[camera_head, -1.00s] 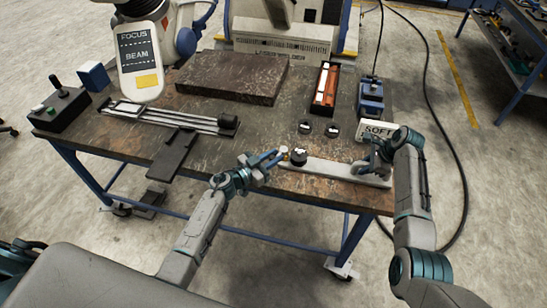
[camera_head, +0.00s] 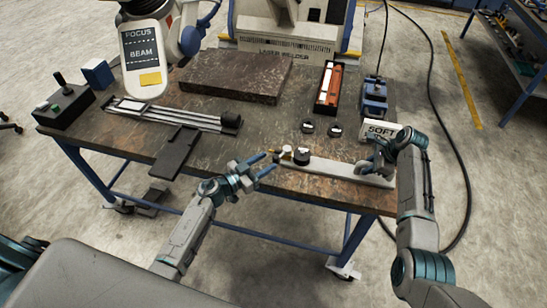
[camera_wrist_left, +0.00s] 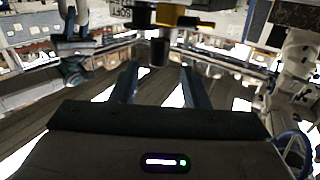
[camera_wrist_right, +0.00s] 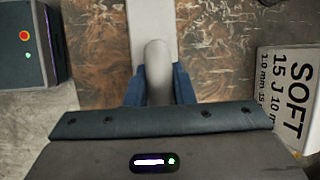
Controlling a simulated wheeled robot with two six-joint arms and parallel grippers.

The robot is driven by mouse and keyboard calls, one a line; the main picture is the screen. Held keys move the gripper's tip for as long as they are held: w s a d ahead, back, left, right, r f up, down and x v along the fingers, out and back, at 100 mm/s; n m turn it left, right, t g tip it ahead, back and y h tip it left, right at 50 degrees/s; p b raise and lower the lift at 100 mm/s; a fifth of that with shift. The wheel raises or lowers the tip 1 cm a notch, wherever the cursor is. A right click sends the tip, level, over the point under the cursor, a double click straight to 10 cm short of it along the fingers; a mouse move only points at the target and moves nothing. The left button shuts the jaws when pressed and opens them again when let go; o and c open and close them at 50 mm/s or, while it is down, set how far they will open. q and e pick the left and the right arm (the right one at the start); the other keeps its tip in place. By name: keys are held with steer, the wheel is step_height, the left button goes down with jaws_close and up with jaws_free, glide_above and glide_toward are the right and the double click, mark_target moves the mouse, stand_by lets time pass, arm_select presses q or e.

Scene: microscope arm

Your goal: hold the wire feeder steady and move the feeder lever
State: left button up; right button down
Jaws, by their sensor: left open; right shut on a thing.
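The wire feeder (camera_head: 330,168) is a long light-grey bar lying along the table's front edge. At its left end are a black round part (camera_head: 302,156) and a small brass-coloured piece (camera_head: 287,153), which I take to be the lever. My left gripper (camera_head: 264,165) is open and empty, just left of that end and apart from it. In the left wrist view a dark cylinder (camera_wrist_left: 159,50) with a yellow part (camera_wrist_left: 180,18) shows beyond the open fingers (camera_wrist_left: 158,85). My right gripper (camera_head: 374,164) is shut on the feeder's rounded grey right end (camera_wrist_right: 157,68).
A white "SOFT" label box (camera_head: 382,131) stands close behind my right gripper. Two small dark round parts (camera_head: 321,128) lie behind the feeder. A blue device (camera_head: 374,97), an orange-filled tray (camera_head: 329,88) and a dark slab (camera_head: 236,76) stand farther back.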

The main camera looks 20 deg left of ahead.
steer(key=shift+a+r, duration=0.1)
steer(key=shift+r, duration=0.05)
arm_select(q)
steer(key=v, duration=0.7)
steer(key=shift+s, duration=0.1)
arm_select(e)
steer(key=c, duration=1.1)
jaws_free()
steer(key=shift+s, duration=0.1)
steer(key=shift+c, duration=0.2)
